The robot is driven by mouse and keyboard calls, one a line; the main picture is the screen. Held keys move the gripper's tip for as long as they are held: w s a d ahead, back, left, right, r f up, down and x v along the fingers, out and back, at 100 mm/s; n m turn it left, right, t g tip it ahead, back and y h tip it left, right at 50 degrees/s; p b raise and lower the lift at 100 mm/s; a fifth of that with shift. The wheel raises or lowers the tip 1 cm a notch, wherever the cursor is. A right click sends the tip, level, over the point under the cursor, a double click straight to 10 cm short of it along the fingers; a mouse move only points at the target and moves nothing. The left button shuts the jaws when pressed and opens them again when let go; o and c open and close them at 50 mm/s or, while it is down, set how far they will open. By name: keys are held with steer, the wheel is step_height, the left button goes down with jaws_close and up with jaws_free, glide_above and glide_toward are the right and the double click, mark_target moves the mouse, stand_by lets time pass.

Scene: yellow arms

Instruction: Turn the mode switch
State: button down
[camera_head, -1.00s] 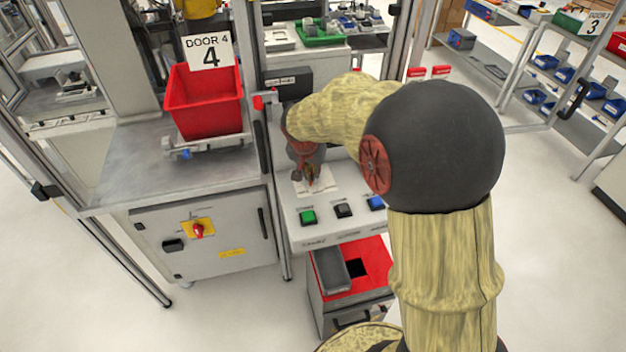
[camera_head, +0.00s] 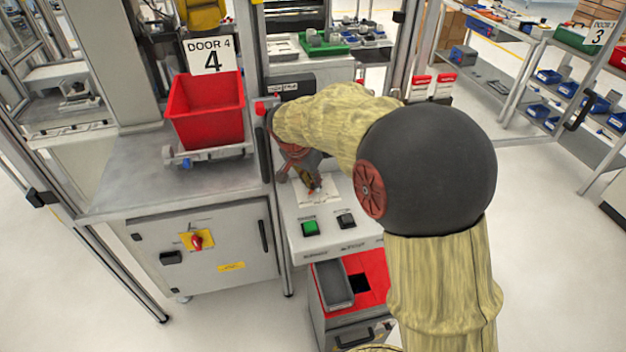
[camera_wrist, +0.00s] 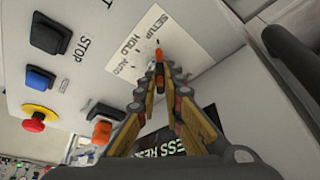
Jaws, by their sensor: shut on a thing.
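The mode switch (camera_wrist: 159,56) sits on a white label plate (camera_wrist: 150,28) marked SETUP, HOLD and AUTO. Only a small dark and orange part of it shows between the fingertips in the wrist view. My gripper (camera_wrist: 160,80) is shut on it, its two fingers converging from both sides. In the head view my gripper (camera_head: 309,184) is down at the white plate (camera_head: 320,196) on the sloped grey control panel (camera_head: 296,222). The switch itself cannot be made out there, and its pointer's setting is unclear.
A green button (camera_head: 310,228) and a black button (camera_head: 346,221) lie just in front of the plate. The wrist view shows a blue button (camera_wrist: 40,79) and a red emergency stop (camera_wrist: 35,122). A red bin (camera_head: 205,110) stands left of the panel.

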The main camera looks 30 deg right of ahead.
steer(key=c, duration=1.9)
jaws_free()
steer(key=v, duration=1.2)
